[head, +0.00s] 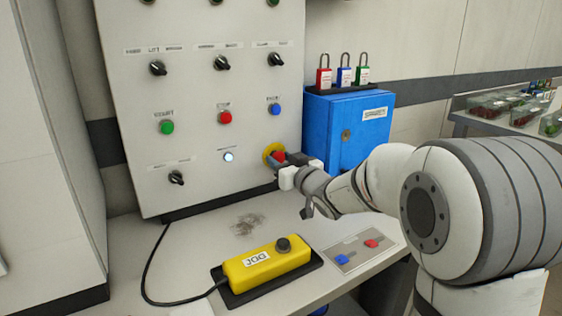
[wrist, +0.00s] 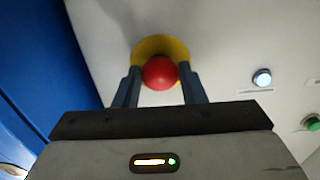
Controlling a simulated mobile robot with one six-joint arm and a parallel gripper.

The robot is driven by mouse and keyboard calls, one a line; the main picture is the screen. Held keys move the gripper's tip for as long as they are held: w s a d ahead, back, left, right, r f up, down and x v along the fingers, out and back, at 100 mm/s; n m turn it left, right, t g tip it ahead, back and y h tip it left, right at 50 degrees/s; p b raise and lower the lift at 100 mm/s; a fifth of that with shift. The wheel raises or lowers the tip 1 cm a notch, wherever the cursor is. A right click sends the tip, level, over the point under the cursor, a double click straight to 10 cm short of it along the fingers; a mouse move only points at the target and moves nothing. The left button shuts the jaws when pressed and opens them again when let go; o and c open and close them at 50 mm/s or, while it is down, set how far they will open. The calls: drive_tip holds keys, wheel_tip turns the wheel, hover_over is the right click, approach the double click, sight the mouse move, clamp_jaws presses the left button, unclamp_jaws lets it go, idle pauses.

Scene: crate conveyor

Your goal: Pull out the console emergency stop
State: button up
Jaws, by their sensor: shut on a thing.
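The console emergency stop (head: 279,156) is a red mushroom button on a yellow round plate, low at the right edge of the white console panel (head: 200,95). In the wrist view the red button (wrist: 159,73) sits in front of its yellow plate (wrist: 160,46). My gripper (head: 282,166) is at the button, and in the wrist view its two fingers (wrist: 159,88) stand on either side of the red head, shut on it. In the head view the gripper partly covers the button. I cannot tell whether the button is in or out.
A blue cabinet (head: 345,131) with red, blue and green padlocks on top stands just right of the emergency stop. A lit white lamp (head: 228,156) is to its left. Below, the desk holds a yellow jog pendant (head: 266,262) and a tray with keys (head: 357,249).

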clamp_jaws()
drive_tip(key=shift+s+d, duration=0.4)
drive_tip(key=shift+s, duration=0.15)
drive_tip(key=o, duration=0.7)
unclamp_jaws()
drive_tip(key=shift+c, duration=0.2)
drive_tip(key=p+v, duration=0.2)
drive_tip(key=v, duration=0.5)
drive_tip(key=shift+s+d, duration=0.2)
drive_tip(key=shift+s, duration=0.15)
